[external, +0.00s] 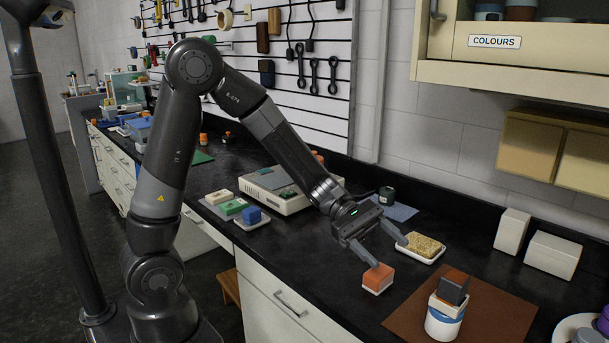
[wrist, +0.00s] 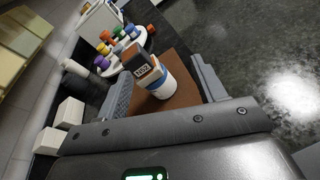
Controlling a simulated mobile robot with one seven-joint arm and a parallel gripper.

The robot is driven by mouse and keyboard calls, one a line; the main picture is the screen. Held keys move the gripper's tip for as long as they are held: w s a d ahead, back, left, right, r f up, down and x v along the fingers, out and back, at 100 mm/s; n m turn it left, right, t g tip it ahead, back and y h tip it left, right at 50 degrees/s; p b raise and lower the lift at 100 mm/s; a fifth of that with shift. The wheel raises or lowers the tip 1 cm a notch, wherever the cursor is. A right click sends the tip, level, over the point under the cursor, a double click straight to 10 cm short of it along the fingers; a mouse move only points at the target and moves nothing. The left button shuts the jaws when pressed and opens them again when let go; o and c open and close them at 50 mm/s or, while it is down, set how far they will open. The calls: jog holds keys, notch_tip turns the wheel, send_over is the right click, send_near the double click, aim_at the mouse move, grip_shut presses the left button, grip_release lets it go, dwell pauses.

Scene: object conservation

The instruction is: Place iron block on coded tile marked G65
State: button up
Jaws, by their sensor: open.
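I can make out no tile marked G65.
The jar stands on a brown mat (external: 404,323). An orange-topped white block (external: 378,278) lies just below my gripper, and a sponge (external: 426,246) in a white dish is close by. Two white blocks (external: 552,254) stand at the wall. A round tray (wrist: 133,40) holds several coloured pieces.

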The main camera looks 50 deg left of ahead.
jog(key=s+a+r+m+t+y, duration=0.2)
jog(key=s+a+m+y, duration=0.2)
jog(key=a, duration=0.7)
jog(key=s+a+r+m+t+y, duration=0.2)
jog(key=a+y, duration=0.4)
jog(key=a, duration=0.5)
jog(key=s+a+r+m+t+y, duration=0.2)
jog(key=s+a+m+y, duration=0.3)
jog(key=a, duration=0.6)
jog(key=shift+s+r+m+t, duration=0.4)
jog(key=shift+s+m+t, duration=0.05)
jog(key=shift+m+t, duration=0.45)
